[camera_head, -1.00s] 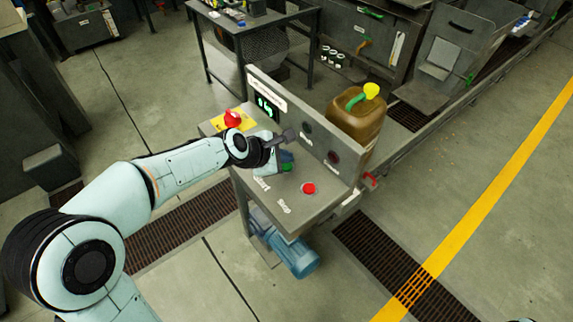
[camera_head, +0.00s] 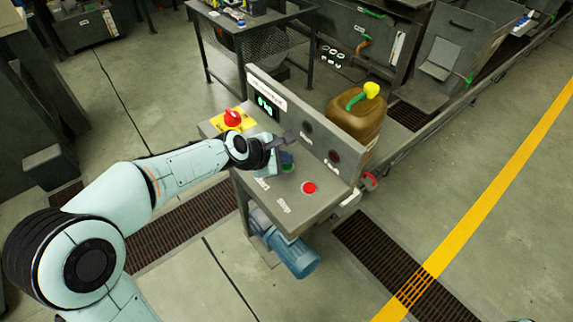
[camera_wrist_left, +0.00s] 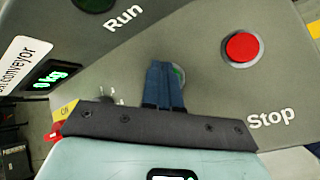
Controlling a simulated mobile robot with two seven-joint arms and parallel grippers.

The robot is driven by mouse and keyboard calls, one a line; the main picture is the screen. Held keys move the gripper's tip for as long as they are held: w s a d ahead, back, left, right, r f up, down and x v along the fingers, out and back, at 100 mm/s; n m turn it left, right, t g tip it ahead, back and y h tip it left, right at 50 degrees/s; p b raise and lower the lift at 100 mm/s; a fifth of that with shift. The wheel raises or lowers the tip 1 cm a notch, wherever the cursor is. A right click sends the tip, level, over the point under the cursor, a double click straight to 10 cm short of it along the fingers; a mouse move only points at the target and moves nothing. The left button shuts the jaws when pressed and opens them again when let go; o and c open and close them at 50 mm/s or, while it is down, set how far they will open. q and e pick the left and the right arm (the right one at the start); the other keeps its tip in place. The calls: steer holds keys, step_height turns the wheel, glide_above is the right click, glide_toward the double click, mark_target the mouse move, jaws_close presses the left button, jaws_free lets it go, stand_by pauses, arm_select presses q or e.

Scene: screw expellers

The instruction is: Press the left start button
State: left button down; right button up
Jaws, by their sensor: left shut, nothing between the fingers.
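The green start button (camera_head: 288,168) is on the grey control panel (camera_head: 262,202), left of the red stop button (camera_head: 309,188). My left gripper (camera_head: 287,161) is shut and empty, its blue fingertips over the green button. In the left wrist view, the shut fingers (camera_wrist_left: 164,84) cover most of the green button (camera_wrist_left: 179,73), and only a sliver shows at their right. I cannot tell whether the tips touch it or whether it is pushed in. The red stop button (camera_wrist_left: 242,48) stands clear to the right. My right gripper is not in view.
A red emergency knob (camera_head: 232,117) on a yellow plate sits at the panel's left end. The upright back plate (camera_head: 318,143) carries a display and dark Run lamp. A brown canister (camera_head: 356,119) stands behind it. A blue motor (camera_head: 292,256) is below.

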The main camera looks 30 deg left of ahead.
mark_target(284, 167)
arm_select(q)
steer(key=shift+f+b, duration=0.3)
steer(key=shift+f, duration=0.2)
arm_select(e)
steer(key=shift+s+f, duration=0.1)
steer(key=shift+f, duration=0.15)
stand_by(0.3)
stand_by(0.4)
arm_select(q)
steer(key=shift+r+p, duration=0.95)
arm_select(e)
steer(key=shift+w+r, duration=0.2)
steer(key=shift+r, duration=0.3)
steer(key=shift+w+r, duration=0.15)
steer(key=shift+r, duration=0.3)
arm_select(q)
step_height(284, 167, up, 3)
steer(key=shift+f+p, duration=0.15)
steer(key=shift+p, duration=1.05)
steer(key=shift+r+p, duration=1)
steer(key=shift+r, duration=0.2)
steer(key=shift+f, duration=0.1)
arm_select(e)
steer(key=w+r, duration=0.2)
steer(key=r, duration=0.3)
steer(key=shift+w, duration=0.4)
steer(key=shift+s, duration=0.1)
